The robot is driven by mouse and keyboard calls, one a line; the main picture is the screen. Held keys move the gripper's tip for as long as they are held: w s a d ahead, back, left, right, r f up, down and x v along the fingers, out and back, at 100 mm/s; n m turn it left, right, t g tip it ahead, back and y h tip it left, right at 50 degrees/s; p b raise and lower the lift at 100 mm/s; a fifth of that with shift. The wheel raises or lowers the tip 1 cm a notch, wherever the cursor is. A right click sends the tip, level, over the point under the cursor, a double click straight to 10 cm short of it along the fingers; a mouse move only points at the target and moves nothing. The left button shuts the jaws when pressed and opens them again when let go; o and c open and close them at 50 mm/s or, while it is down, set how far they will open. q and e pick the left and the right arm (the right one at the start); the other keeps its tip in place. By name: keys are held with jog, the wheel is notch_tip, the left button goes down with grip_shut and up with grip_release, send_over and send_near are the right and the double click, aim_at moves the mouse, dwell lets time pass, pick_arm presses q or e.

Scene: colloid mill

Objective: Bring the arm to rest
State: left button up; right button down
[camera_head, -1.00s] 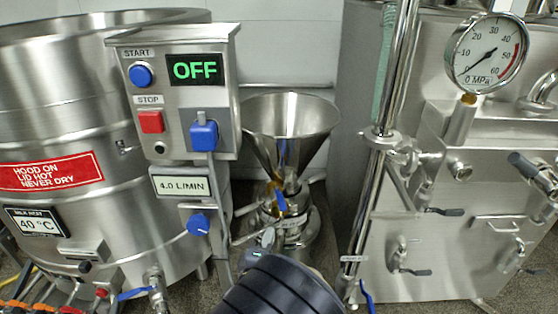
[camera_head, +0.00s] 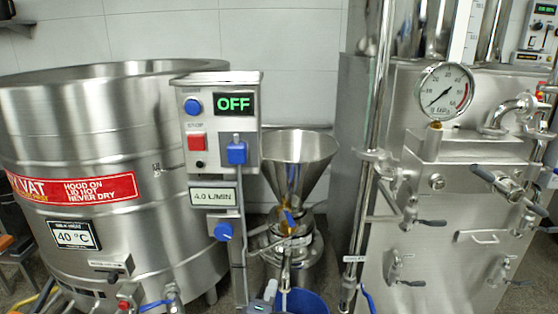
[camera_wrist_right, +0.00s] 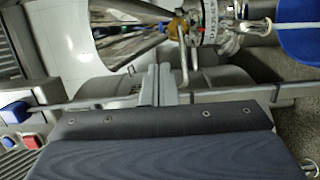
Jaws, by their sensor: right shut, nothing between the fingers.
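My right gripper (camera_wrist_right: 160,85) shows in the right wrist view, its two fingers together with nothing between them. It is near the colloid mill, whose body (camera_wrist_right: 208,22) and steel hopper (camera_wrist_right: 135,40) appear beyond the fingertips. In the head view only a small grey piece shows at the bottom edge in front of the mill (camera_head: 290,255); I cannot tell which part of the gripper it is. The mill's steel hopper (camera_head: 297,165) stands upright and clear of my arm there. My left gripper is not in view.
The control box (camera_head: 217,125) reads OFF, beside the round vat (camera_head: 110,130). A blue bucket (camera_head: 302,302) is at the mill's foot. A vertical pipe (camera_head: 370,150) and a steel machine with a gauge (camera_head: 443,90) and projecting valve handles stand on the right.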

jog(key=s+d+m+g+h, duration=0.25)
jog(key=d+m+g, duration=0.2)
jog(key=d, duration=0.65)
jog(key=s+d+m+g+h, duration=0.1)
jog(key=s+d+m+g, duration=0.25)
jog(key=d+g, duration=0.45)
jog(key=s+d+r+m+g+y+p, duration=0.1)
jog(key=s+d+m+y, duration=0.25)
jog(key=s, duration=0.45)
jog(key=s+d+r+m+g+y, duration=0.1)
jog(key=s+d+m+y, duration=0.3)
jog(key=s, duration=0.5)
jog(key=s+a+r+t+y+p, duration=0.1)
jog(key=a+r+y+p, duration=0.1)
jog(key=r+p, duration=1.7)
jog(key=s+a+r+m+t+y+p, duration=0.1)
jog(key=a+r+t+y+p, duration=0.1)
jog(key=r+p, duration=1.7)
notch_tip(320, 180, up, 3)
jog(key=shift+s+r+p, duration=0.15)
jog(key=shift+s+p, duration=0.2)
